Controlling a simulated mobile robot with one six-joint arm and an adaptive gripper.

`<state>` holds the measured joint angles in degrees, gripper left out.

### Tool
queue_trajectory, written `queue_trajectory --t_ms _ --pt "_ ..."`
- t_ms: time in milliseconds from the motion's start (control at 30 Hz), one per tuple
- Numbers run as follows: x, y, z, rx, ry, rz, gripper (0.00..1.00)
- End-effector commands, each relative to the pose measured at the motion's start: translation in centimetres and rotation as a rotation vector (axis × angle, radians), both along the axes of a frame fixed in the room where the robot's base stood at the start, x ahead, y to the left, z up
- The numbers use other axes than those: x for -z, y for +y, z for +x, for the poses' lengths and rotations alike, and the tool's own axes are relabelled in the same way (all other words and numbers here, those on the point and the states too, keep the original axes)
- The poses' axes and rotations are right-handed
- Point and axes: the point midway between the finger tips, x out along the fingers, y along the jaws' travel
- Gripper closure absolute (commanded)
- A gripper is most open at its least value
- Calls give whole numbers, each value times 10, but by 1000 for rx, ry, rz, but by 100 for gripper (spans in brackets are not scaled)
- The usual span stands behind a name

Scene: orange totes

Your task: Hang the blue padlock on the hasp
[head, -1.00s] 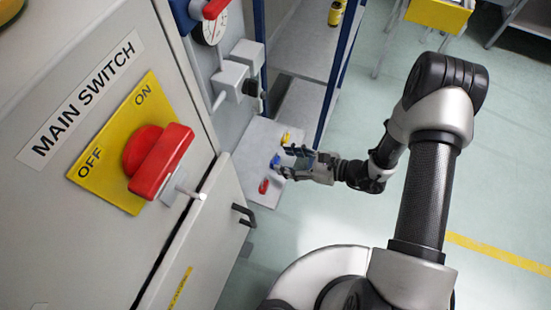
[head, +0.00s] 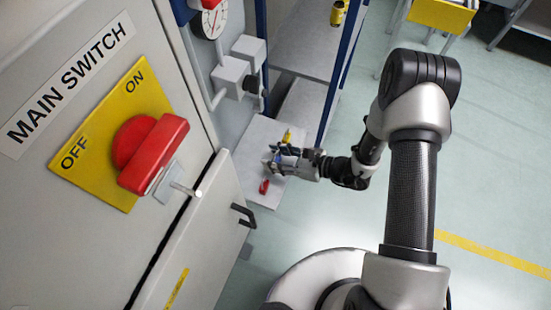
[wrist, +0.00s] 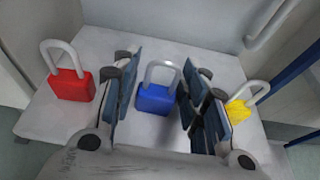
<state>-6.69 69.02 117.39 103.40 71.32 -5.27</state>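The blue padlock (wrist: 156,97) stands upright on the pale shelf, its grey shackle up. In the wrist view it is between the two spread fingers of my gripper (wrist: 160,88), with space visible on both sides. In the head view my gripper (head: 272,161) is over the shelf and largely hides the blue padlock. A metal hasp plate (head: 166,183) with a pale peg (head: 184,189) is beside the red handle (head: 153,155) of the main switch, far left of my gripper.
On the shelf (head: 262,130), a red padlock (wrist: 72,80) stands left of the blue one and a yellow padlock (wrist: 241,109) right. They also show in the head view, red (head: 264,186) and yellow (head: 287,136). A black cabinet handle (head: 243,215) sticks out nearby.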

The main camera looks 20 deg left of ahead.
Motion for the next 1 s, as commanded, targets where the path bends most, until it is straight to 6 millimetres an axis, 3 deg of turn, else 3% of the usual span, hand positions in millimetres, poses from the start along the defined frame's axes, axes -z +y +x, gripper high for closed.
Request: queue_trajectory --t_ms 367,1000 --pt "0 0 0 0 0 0 87" --pt "-31 -1 0 0 -1 0 87"
